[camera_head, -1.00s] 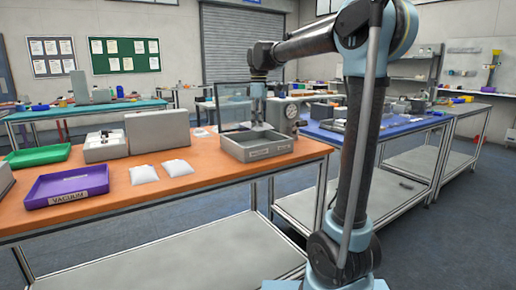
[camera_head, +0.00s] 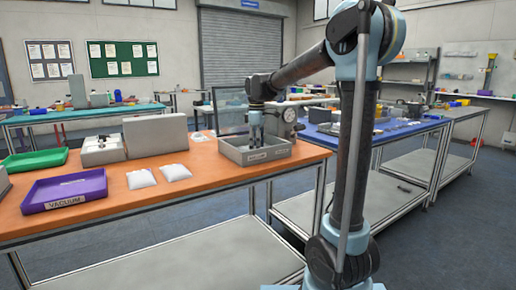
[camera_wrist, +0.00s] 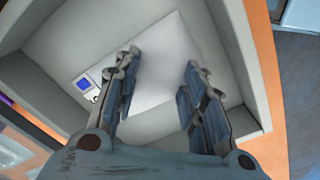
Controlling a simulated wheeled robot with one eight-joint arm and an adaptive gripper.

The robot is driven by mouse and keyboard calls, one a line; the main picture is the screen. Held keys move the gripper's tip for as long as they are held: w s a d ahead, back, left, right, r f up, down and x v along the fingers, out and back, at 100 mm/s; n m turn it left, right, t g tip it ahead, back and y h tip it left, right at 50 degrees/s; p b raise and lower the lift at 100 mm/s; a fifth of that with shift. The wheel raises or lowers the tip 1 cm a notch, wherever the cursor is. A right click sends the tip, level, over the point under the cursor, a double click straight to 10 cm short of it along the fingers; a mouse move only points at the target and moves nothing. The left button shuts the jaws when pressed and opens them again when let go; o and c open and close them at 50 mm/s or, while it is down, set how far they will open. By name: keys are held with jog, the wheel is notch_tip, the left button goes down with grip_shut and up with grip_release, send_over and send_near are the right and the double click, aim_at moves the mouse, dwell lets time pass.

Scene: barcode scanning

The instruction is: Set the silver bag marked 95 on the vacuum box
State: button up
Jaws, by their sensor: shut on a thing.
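The vacuum box (camera_head: 262,157) is a grey open box with a raised dark-framed lid, at the right end of the orange table. My gripper (camera_head: 254,138) reaches down into it. The bag lies low within the box walls (camera_wrist: 250,55). A small blue-and-white label shows at its left; I cannot read a number on it. The fingers hide part of the bag.
Two white pouches (camera_head: 140,179) (camera_head: 175,172) lie on the orange table (camera_head: 210,178). A purple tray (camera_head: 65,187) labelled vacuum, a green tray (camera_head: 36,159) and a grey case (camera_head: 155,135) stand to the left. A round gauge (camera_head: 289,114) sits behind the box.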

jog(key=o, duration=1.1)
notch_tip(320, 180, up, 12)
jog(key=s+d+f+m+t, duration=0.1)
jog(key=s+d+f+m, duration=0.5)
jog(key=s+d+f, duration=0.45)
jog(key=s+d+f+m+t, duration=0.1)
jog(key=s+d+f+m, duration=0.55)
jog(key=s, duration=0.65)
jog(key=s+d+f+m, duration=0.1)
jog(key=s+f, duration=0.1)
jog(key=f, duration=0.2)
jog(key=s+d+f+m, duration=0.1)
jog(key=s+d+f, duration=0.1)
jog(key=f, duration=0.3)
jog(key=s+d+f+m, duration=0.1)
jog(key=s+d+f, duration=0.1)
jog(key=s+f, duration=0.2)
jog(key=shift+s+f, duration=0.1)
jog(key=shift+f, duration=0.1)
